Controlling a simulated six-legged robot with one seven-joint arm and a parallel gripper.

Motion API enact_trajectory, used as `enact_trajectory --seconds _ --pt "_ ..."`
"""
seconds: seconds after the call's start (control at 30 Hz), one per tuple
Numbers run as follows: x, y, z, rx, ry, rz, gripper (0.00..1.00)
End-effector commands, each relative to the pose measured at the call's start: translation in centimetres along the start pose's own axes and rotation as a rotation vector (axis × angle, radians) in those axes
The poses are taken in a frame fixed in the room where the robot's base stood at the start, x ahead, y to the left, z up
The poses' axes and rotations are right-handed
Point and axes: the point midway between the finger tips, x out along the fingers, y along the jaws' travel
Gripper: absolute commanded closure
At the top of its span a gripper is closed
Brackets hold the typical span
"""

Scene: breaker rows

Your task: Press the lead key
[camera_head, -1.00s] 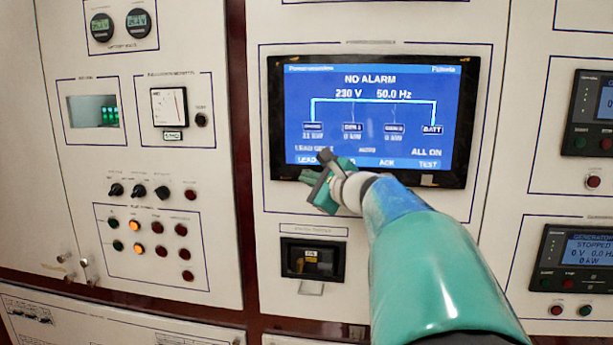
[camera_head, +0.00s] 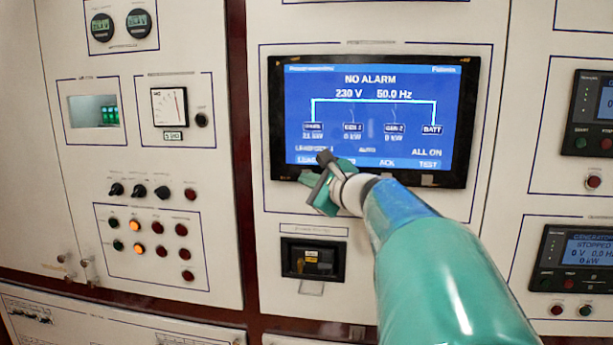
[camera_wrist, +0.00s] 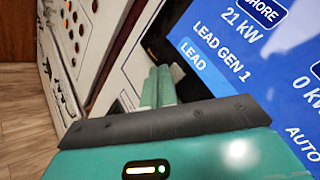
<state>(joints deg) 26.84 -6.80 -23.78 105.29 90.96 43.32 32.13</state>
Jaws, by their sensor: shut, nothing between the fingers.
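The on-screen LEAD label (camera_wrist: 193,55) sits at the lower left of the blue display. In the head view the LEAD label (camera_head: 307,161) is partly covered by my gripper (camera_head: 309,180). In the wrist view my gripper (camera_wrist: 160,84) has its green fingers together and empty, pointing at the black bezel just below the LEAD label. A small pale patch (camera_wrist: 178,71) shows beside the fingertips; I cannot tell whether it is the lead key or whether the fingers touch it. In the head view the bezel below LEAD is hidden by my gripper.
The display (camera_head: 375,100) reads NO ALARM, with ACK and TEST labels farther right. A grey key (camera_head: 428,180) shows on the bezel under TEST. A black switch unit (camera_head: 313,260) is below. Knobs and lit buttons (camera_head: 136,226) fill the left panel.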

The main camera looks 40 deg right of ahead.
Motion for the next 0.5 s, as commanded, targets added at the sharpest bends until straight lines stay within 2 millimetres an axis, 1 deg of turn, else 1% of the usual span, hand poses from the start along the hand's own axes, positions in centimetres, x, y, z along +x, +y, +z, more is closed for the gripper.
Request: enact_trajectory --seconds 0.37,0.5 --pt "-0.21 0.19 0.16 0.000 0.000 0.001 1.00" --pt "-0.96 0.65 0.77 -0.001 -0.002 0.000 1.00"
